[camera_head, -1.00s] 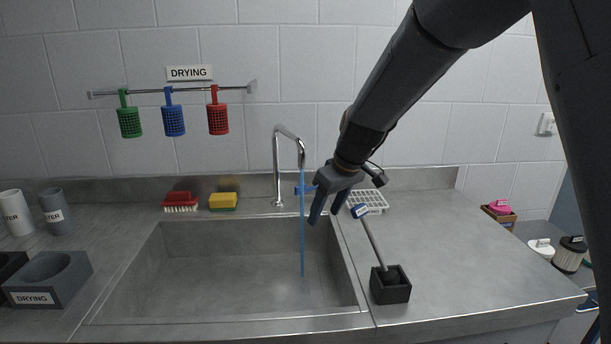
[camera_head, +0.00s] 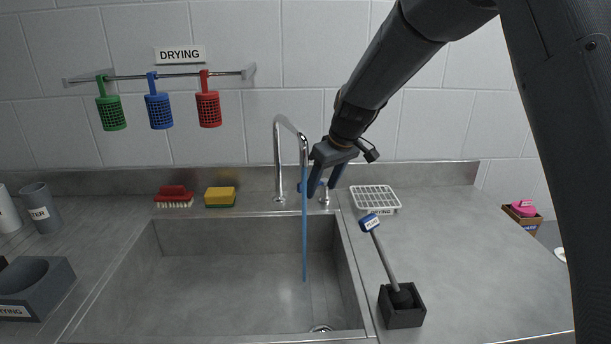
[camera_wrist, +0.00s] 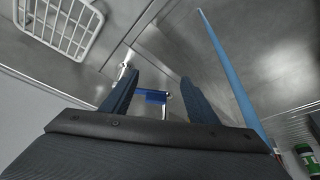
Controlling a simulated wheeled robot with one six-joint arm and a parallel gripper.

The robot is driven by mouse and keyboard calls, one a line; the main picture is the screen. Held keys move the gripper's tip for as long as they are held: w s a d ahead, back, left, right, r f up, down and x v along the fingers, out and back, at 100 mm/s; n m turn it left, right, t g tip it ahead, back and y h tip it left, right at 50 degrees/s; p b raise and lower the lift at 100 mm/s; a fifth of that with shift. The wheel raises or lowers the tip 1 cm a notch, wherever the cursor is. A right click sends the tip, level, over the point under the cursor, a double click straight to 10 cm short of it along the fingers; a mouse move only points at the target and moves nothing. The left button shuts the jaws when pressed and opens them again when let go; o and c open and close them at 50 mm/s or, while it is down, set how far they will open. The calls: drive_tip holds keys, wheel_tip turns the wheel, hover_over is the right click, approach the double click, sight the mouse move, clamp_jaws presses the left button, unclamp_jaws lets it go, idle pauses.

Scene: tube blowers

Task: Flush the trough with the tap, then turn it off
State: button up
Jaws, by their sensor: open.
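The trough is a grey metal basin (camera_head: 215,290) set in the counter, with a drain (camera_head: 321,328) at its front right. The chrome tap (camera_head: 278,160) stands behind it, and a blue stream of water (camera_head: 304,235) runs from its spout into the trough. The stream also shows in the wrist view (camera_wrist: 230,75). My gripper (camera_head: 321,192) is open and empty, close to the tap's blue handle right of the spout. In the wrist view the blue handle (camera_wrist: 154,96) lies between the two fingers; whether they touch it I cannot tell.
A white drying rack (camera_head: 375,197) lies right of the tap. A red brush (camera_head: 174,196) and a yellow sponge (camera_head: 220,196) lie behind the trough. The right counter is mostly clear.

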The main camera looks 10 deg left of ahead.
sight(304, 182)
drive_tip(key=w+a+p, duration=0.1)
drive_tip(key=w+a, duration=0.3)
drive_tip(key=a, duration=0.1)
drive_tip(key=shift+w+a+p, duration=0.25)
drive_tip(key=shift+p, duration=0.1)
drive_tip(key=shift+w+a+f+p, duration=0.15)
drive_tip(key=shift+f+p, duration=0.2)
drive_tip(key=shift+f, duration=0.2)
clamp_jaws()
